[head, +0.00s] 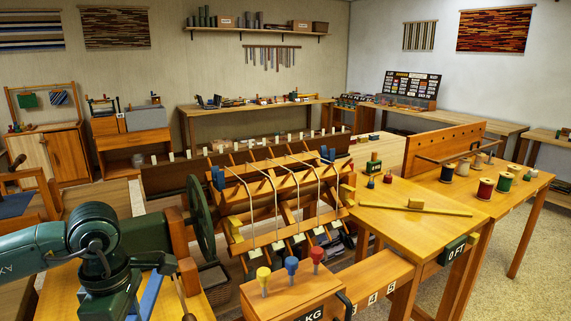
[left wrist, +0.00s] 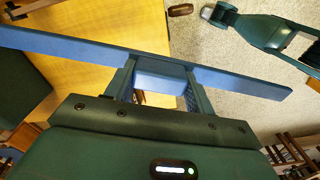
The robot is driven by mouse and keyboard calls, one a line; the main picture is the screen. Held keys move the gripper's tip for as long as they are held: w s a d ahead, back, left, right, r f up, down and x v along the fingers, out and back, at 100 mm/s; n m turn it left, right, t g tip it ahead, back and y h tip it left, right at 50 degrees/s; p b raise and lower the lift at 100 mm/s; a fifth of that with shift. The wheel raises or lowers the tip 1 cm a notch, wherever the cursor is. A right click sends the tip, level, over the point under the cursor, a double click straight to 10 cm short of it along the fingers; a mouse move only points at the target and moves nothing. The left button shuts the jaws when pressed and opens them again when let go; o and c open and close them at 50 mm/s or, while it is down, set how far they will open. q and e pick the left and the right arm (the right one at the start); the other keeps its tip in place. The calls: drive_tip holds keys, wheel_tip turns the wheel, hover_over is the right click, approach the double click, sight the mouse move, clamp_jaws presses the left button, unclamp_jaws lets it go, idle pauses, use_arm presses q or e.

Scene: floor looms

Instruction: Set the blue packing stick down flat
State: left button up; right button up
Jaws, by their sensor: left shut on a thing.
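The blue packing stick (left wrist: 60,43) is a long flat blue bar with a raised block at its middle. It crosses the left wrist view from the left edge to the right side, slightly slanted. My left gripper (left wrist: 160,75) is shut on the block, a finger on each side. In the head view part of the blue stick (head: 152,296) shows beside my green left arm, over a yellow wooden tabletop (head: 58,292). The gripper's fingers are hidden there. I cannot tell whether the stick touches the top.
The tabletop (left wrist: 80,85) lies under the stick's left part; its right part extends over speckled floor (left wrist: 240,55). A loom with a dark green wheel (head: 200,222) stands right of my arm. A yellow stick (head: 415,209) lies on the right table.

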use_arm(q)
drive_tip(key=s+d+f+m+p, duration=0.1)
drive_tip(key=d+m, duration=0.5)
drive_tip(key=m, duration=1.3)
drive_tip(key=shift+s+d+f+m, duration=0.25)
drive_tip(key=shift+s+f+m, duration=0.15)
drive_tip(key=shift+f, duration=0.25)
use_arm(e)
drive_tip(key=shift+d+r+h, duration=0.15)
drive_tip(key=shift+d+h, duration=0.15)
drive_tip(key=shift+d, duration=0.1)
drive_tip(key=shift+a+r, duration=0.1)
